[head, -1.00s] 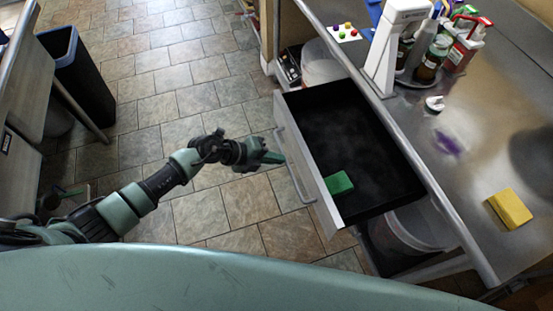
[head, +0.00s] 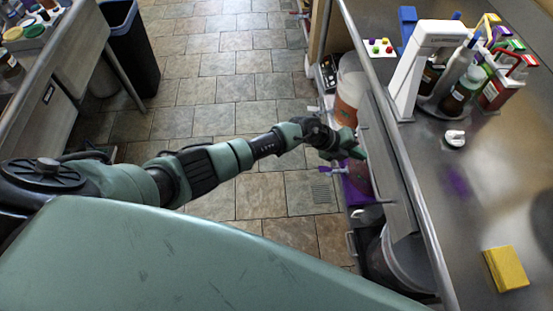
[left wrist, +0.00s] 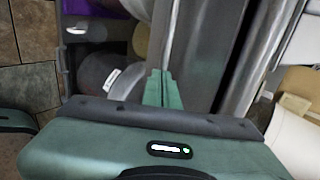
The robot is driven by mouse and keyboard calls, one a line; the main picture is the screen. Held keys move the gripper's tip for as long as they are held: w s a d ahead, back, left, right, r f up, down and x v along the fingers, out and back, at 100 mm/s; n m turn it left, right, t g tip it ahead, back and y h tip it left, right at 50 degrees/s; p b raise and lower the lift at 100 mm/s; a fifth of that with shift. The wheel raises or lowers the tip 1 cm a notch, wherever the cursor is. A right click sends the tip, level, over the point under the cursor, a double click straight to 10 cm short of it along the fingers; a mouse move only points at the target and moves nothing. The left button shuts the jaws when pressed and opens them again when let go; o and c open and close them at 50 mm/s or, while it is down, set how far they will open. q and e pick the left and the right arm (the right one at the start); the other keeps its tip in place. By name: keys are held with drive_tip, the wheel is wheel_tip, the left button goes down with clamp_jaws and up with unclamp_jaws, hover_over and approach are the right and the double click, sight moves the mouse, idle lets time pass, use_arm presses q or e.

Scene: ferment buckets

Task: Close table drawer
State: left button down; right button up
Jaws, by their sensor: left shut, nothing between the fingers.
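The table drawer shows as a grey front panel (head: 388,165) beside and below the metal counter edge. Its black interior is out of sight, so it stands shut or nearly shut; any small gap is hidden by the counter. My left gripper (head: 354,147) has its fingers together and empty, right at the outer face of the drawer front. In the left wrist view the green fingers (left wrist: 163,88) point at the grey drawer panel (left wrist: 205,45); I cannot tell whether they touch it. My right gripper is not in view.
The counter (head: 435,190) holds a white dispenser (head: 420,60), bottles and a yellow sponge (head: 505,268). Under it stand an orange-and-white bucket (head: 347,95), a purple bucket (head: 357,188) and a grey bucket (head: 405,262). A dark bin (head: 130,50) stands far left. The tiled floor between is clear.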

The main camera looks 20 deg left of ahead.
sight(378, 155)
use_arm(q)
drive_tip(key=w+d, duration=0.2)
drive_tip(key=d, duration=0.1)
drive_tip(key=shift+d+f, duration=0.1)
drive_tip(key=shift+d, duration=0.05)
drive_tip(key=shift+r, duration=0.25)
idle(0.3)
